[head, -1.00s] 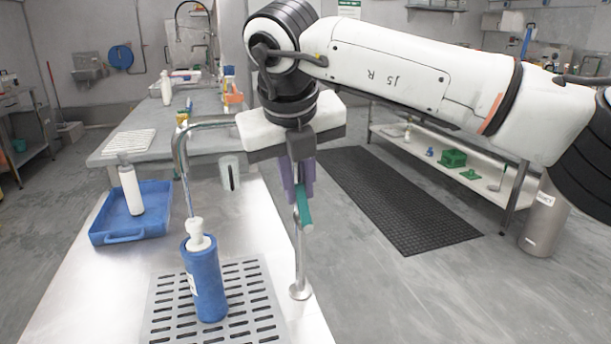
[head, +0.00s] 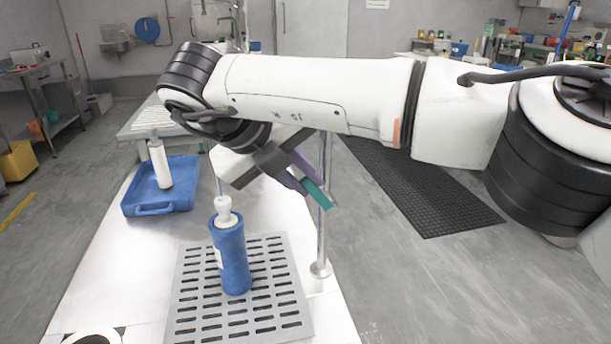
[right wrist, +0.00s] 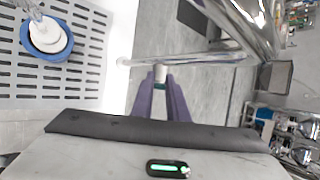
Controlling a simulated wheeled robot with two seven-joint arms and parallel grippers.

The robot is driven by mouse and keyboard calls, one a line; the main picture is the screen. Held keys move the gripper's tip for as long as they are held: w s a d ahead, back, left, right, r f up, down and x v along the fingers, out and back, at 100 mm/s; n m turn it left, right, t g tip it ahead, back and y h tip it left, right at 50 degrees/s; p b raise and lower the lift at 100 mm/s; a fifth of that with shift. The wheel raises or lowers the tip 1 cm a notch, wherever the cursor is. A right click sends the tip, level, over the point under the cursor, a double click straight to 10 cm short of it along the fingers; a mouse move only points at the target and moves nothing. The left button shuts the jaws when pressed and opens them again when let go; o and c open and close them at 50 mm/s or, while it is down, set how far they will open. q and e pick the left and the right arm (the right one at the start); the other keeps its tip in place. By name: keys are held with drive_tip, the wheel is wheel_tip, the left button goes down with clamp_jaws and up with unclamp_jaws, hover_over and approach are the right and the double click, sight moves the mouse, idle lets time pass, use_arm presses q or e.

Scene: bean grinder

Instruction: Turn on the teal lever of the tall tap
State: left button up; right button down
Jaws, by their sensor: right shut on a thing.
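The tall tap is a chrome post (head: 322,245) standing at the right edge of the steel counter; my arm hides its upper part. Its teal lever (head: 318,195) slants down and to the right in the head view. My right gripper (head: 302,178), with purple fingers, is shut on the lever and tilted with it. In the right wrist view the fingers (right wrist: 162,98) close around the lever, of which only a sliver of teal shows between them, and the chrome post (right wrist: 240,25) is close by. My left gripper is not in view.
A blue bottle with a white top (head: 232,255) stands on the slotted drain plate (head: 290,310), left of the post. A blue tray (head: 185,195) holding a white bottle (head: 160,165) sits further back. A black floor mat (head: 430,190) lies beyond the counter.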

drive_tip(key=c, duration=1.7)
unclamp_jaws()
drive_tip(key=shift+r, duration=0.1)
wheel_tip(320, 180, up, 9)
drive_tip(key=p, duration=0.6)
drive_tip(key=shift+r+p, duration=0.5)
drive_tip(key=shift+p, duration=0.1)
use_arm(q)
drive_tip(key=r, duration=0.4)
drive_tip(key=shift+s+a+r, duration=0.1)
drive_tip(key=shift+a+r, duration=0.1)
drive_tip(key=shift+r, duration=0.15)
use_arm(e)
drive_tip(key=shift+f, duration=0.1)
drive_tip(key=shift+c, duration=0.3)
